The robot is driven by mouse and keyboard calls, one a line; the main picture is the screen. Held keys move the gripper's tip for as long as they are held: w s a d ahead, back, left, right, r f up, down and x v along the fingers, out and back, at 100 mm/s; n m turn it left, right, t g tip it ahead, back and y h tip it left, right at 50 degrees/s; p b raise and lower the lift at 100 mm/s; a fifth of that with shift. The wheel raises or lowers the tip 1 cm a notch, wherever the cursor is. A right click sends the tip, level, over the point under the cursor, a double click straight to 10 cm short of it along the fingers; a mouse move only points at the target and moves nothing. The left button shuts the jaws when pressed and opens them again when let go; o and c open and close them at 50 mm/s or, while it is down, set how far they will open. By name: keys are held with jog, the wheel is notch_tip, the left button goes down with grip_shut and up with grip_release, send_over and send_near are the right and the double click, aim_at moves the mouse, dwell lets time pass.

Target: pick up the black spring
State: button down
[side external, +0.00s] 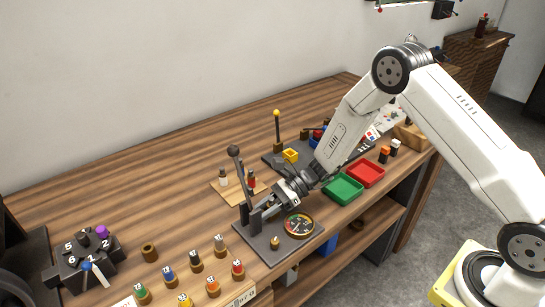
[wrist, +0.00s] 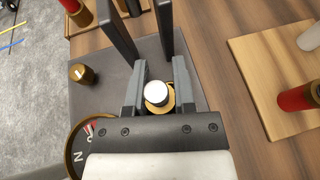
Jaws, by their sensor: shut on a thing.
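My gripper (side external: 272,204) is low over a dark grey plate (side external: 262,246), next to a black upright bracket with a lever. In the wrist view my gripper (wrist: 160,78) is shut on a small round piece with a white top, a dark side and a brass-coloured ring (wrist: 156,94). Its dark side fits the black spring, but little of its body shows. My fingers and palm hide its lower part, and I cannot tell if it touches the plate. In the side view the piece is hidden by my gripper.
The plate also bears a round gauge (side external: 299,225) and a brass knob (side external: 275,242). Several numbered pieces (side external: 212,286) line the front.

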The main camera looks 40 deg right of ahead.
jog(key=shift+r, duration=0.1)
jog(key=shift+r, duration=0.75)
jog(key=s+d+r, duration=0.3)
jog(key=s+r, duration=0.8)
jog(key=s, duration=0.2)
jog(key=shift+s+r, duration=0.15)
jog(key=shift+s, duration=0.2)
jog(key=shift+w, duration=0.1)
